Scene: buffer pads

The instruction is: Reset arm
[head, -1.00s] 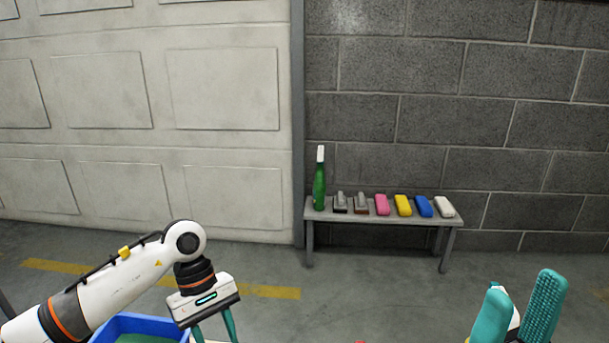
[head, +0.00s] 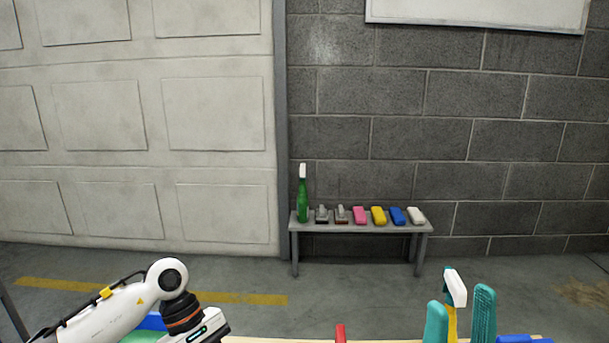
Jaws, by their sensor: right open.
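My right gripper (head: 460,314) shows at the bottom right, with two teal fingers pointing up and apart. A yellow tool with a white head (head: 454,288) shows in the gap between these fingers. I cannot tell whether it is between them or behind them. My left arm comes in at the lower left and bends down at its white and black elbow. The body of my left gripper (head: 203,329) is at the bottom edge, and its fingers are cut off below the picture.
A light table edge (head: 270,340) runs along the bottom, with a blue bin (head: 150,322), a red thing (head: 340,334) and a blue thing (head: 514,338). A grey bench (head: 352,229) by the wall holds a green bottle (head: 302,203) and several pads (head: 379,215). Floor between is clear.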

